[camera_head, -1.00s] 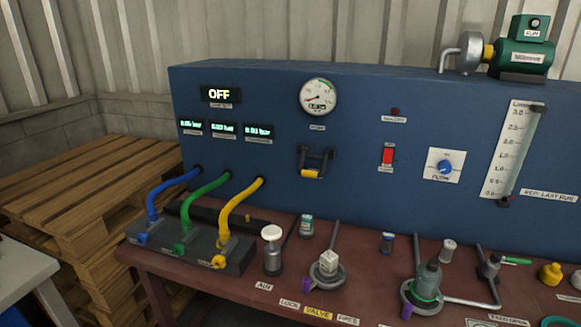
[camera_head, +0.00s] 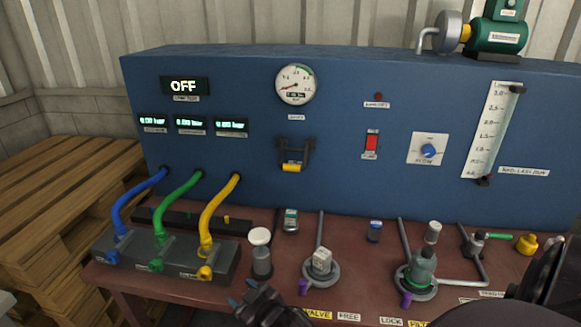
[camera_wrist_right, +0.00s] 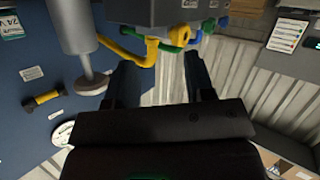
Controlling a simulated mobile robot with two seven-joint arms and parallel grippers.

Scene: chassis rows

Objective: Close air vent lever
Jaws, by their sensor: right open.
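No label I can read names the air vent lever. Small blue (camera_head: 112,257), green (camera_head: 156,265) and yellow (camera_head: 205,272) taps sit on the front of the dark hose block (camera_head: 225,262). A pale-topped plunger (camera_head: 261,250) stands right of the hose block. My right gripper (camera_head: 243,293) is open and empty, in front of the plunger. In the right wrist view it (camera_wrist_right: 163,78) points toward the hose block (camera_wrist_right: 160,12), shown upside down. My left gripper is out of view.
The blue panel (camera_head: 220,170) with a gauge (camera_head: 295,84) rises behind the red-brown bench (camera_head: 290,277). Yellow (camera_head: 220,205), green (camera_head: 175,205) and blue (camera_head: 135,195) hoses arch to the block. Two grey-based fittings (camera_head: 320,272) (camera_head: 421,283) stand to the right. Pallets (camera_head: 70,190) are at left.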

